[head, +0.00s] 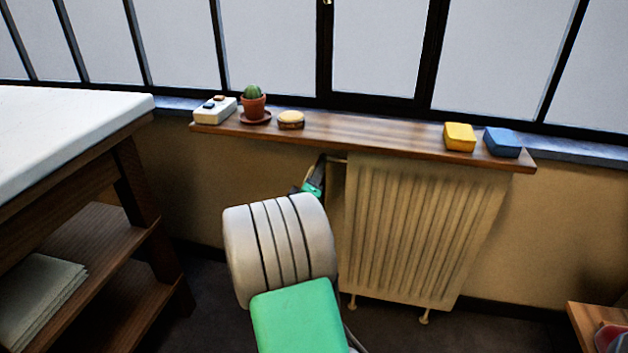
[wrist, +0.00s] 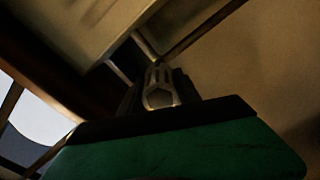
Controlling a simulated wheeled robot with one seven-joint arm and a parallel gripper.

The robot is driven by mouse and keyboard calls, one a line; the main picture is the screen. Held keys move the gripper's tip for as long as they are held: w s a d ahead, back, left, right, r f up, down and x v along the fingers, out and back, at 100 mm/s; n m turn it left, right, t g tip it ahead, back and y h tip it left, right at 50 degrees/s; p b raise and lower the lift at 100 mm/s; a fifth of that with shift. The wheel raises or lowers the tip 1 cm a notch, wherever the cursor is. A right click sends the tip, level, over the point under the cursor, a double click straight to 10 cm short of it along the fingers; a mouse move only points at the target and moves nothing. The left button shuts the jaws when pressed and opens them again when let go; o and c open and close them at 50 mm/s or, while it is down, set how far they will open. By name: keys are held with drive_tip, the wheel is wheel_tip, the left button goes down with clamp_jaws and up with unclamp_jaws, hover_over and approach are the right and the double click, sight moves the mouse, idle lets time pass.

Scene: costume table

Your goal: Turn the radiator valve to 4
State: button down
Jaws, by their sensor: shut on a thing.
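The cream ribbed radiator (head: 420,230) stands against the wall under the wooden shelf. A thin pipe leaves its upper left corner, where my gripper (head: 317,175) reaches in. In the wrist view the pale, ridged valve knob (wrist: 159,92) sits between my two dark fingers, with the pipe running on behind it. My gripper is shut on the knob. In the head view my gripper and arm hide most of the knob. No numbers on it can be read, so its setting cannot be told.
The shelf (head: 355,132) above the radiator holds a white box with switches (head: 214,110), a potted cactus (head: 253,101), a round tan item (head: 291,120), a yellow block (head: 459,137) and a blue block (head: 502,142). A white-topped table (head: 60,125) stands at left.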

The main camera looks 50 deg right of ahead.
drive_tip(key=c, duration=0.9)
unclamp_jaws()
drive_tip(key=shift+o, duration=0.2)
drive_tip(key=v, duration=0.7)
drive_tip(key=shift+s+a+p, duration=0.2)
drive_tip(key=shift+a+p, duration=0.1)
drive_tip(key=shift+a, duration=0.1)
